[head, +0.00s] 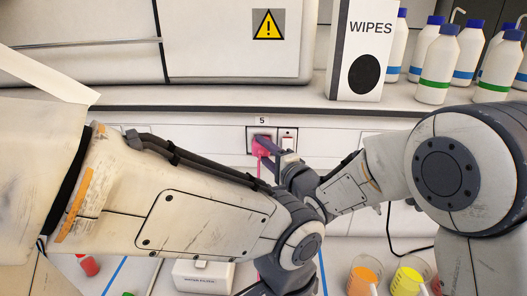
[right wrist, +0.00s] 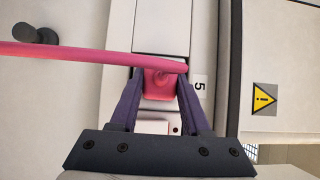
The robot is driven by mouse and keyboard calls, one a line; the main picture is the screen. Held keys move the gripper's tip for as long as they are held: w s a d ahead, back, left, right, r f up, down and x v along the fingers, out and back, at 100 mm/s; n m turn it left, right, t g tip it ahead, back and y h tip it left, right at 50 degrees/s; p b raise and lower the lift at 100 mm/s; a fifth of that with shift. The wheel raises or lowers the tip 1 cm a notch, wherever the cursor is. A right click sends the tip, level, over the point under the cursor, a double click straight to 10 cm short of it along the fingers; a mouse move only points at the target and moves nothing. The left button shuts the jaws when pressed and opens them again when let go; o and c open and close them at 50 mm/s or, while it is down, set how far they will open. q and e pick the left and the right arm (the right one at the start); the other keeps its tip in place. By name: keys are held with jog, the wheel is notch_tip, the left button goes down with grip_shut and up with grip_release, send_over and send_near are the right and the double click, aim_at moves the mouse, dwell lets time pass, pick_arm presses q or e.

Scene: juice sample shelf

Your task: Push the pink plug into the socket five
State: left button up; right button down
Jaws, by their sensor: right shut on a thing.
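The pink plug (head: 261,148) is at the wall outlet labelled 5 (head: 261,121), on the left side of its plate. My right gripper (head: 268,148) is shut on it. In the right wrist view the plug (right wrist: 163,84) sits between the two purple fingers (right wrist: 162,88), up against the outlet. The plug and fingers hide the socket holes, so I cannot tell how deep it sits. The pink cord (right wrist: 80,56) runs off to the left in that view. My left arm crosses the lower head view, but its gripper does not show.
A white switch (head: 288,138) is right of the plug. A shelf ledge (head: 215,97) runs above, with a wipes box (head: 361,50) and several bottles (head: 438,65). Orange (head: 364,278) and yellow (head: 408,279) beakers stand low right. A small white box (head: 203,275) stands below my left arm.

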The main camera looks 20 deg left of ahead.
jog(key=shift+c, duration=1.4)
grip_release()
jog(key=b+v, duration=0.5)
jog(key=v, duration=0.5)
jog(key=s+d+f+n+g+h+b, duration=0.1)
jog(key=s+d+f+n+g+h, duration=0.1)
jog(key=s+d+f+n+h, duration=0.3)
jog(key=s+d+f+n+g+h, duration=0.1)
jog(key=d+f+h, duration=0.2)
jog(key=f, duration=0.4)
jog(key=s+d+f+n+g+h, duration=0.2)
jog(key=s+d+f+n+g, duration=0.1)
jog(key=s, duration=0.7)
jog(key=s+d+f+n+g+h+b, duration=0.1)
jog(key=s+d+f+n+g+h, duration=0.2)
jog(key=s, duration=0.7)
jog(key=d+f+n+g, duration=0.1)
jog(key=d+n+g, duration=0.1)
jog(key=d+n, duration=0.1)
jog(key=shift+d, duration=0.35)
